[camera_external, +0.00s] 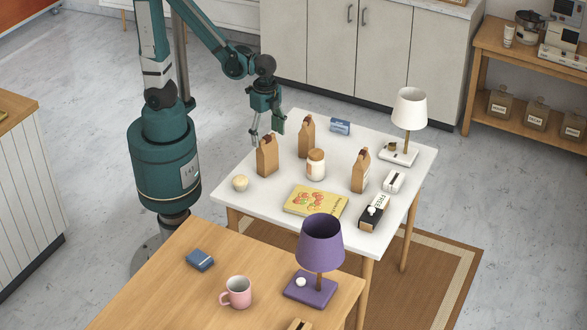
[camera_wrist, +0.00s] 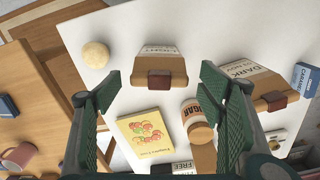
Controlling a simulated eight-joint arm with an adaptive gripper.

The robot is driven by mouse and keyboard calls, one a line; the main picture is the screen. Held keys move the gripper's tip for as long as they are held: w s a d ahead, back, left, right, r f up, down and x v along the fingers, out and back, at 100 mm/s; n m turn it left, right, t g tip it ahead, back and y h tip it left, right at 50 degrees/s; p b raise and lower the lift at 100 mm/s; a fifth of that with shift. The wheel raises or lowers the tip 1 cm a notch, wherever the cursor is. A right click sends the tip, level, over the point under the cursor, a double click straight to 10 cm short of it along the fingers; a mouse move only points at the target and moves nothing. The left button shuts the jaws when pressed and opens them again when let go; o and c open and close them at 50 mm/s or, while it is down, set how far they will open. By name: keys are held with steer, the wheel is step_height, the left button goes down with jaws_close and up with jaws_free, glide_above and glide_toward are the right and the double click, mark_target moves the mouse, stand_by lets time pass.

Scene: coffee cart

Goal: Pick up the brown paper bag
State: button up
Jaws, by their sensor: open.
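Several brown paper bags with dark tops stand on the white table (camera_external: 260,208) in the external view: a front-left bag (camera_external: 267,158), a back bag (camera_external: 306,138) and a right bag (camera_external: 360,172). My gripper (camera_external: 267,131) is open and empty, pointing down above the front-left bag. In the wrist view its two fingers (camera_wrist: 148,100) are wide apart. The front-left bag (camera_wrist: 160,67) is ahead of them, near the middle top. I cannot clearly tell the right bag in the wrist view.
A round bun (camera_external: 240,183) lies left of the front-left bag. A jar (camera_external: 316,165), a yellow book (camera_external: 315,201), a black box (camera_external: 374,212), a blue box (camera_external: 340,127) and a white lamp (camera_external: 408,108) are also on the table. A wooden table (camera_external: 160,290) stands in front.

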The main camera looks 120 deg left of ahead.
mark_target(267, 145)
steer(key=shift+f, duration=0.15)
steer(key=shift+f+b, duration=0.95)
steer(key=shift+f, duration=1.55)
steer(key=shift+c, duration=0.4)
steer(key=c, duration=1.3)
steer(key=shift+r, duration=0.15)
steer(key=shift+r+p, duration=1.5)
steer(key=shift+r, duration=3.4)
